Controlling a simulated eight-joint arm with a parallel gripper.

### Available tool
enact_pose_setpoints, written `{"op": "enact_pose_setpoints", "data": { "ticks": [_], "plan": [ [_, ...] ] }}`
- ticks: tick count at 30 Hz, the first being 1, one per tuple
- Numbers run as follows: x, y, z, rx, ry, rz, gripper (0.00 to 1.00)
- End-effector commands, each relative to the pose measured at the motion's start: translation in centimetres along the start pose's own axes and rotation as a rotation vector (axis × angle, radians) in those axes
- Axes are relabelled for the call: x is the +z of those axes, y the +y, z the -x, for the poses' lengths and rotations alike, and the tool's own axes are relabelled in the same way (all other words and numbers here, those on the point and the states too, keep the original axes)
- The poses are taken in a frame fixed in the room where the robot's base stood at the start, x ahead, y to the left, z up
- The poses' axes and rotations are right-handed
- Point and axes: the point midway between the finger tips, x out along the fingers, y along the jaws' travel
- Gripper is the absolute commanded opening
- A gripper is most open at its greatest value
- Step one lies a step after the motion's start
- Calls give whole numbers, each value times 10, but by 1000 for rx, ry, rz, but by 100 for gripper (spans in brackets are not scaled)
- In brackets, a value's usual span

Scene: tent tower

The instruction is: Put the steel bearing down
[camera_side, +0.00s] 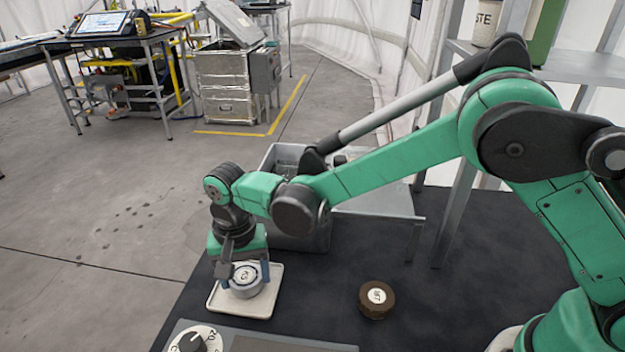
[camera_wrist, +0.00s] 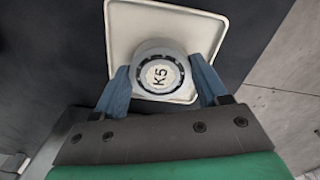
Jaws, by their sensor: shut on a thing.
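The steel bearing (camera_side: 246,281) is a grey ring with a white label on its top. In the wrist view the bearing (camera_wrist: 160,75) shows the label "K5". My gripper (camera_side: 243,277) points down and its blue fingers are shut on the bearing, one on each side; the wrist view shows both fingers of my gripper (camera_wrist: 162,84) against it. The bearing is over a cream square tray (camera_side: 220,301), which also shows in the wrist view (camera_wrist: 125,20). I cannot tell whether the bearing touches the tray.
A brown round piece with a white label (camera_side: 377,299) lies on the dark table (camera_side: 440,310) to the right. A grey metal bin (camera_side: 318,236) stands behind my gripper. A panel with a dial (camera_side: 195,341) is at the front edge. The table between tray and brown piece is clear.

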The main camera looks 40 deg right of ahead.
Motion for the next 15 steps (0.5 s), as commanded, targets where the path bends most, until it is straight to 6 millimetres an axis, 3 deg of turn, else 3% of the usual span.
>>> {"op": "enact_pose_setpoints", "data": {
  "ticks": [12,13,15],
  "plan": [
    [0,0,-7,0,0,0,0],
    [0,0,-7,0,0,0,75],
    [0,0,-7,0,0,0,95]
  ]
}}
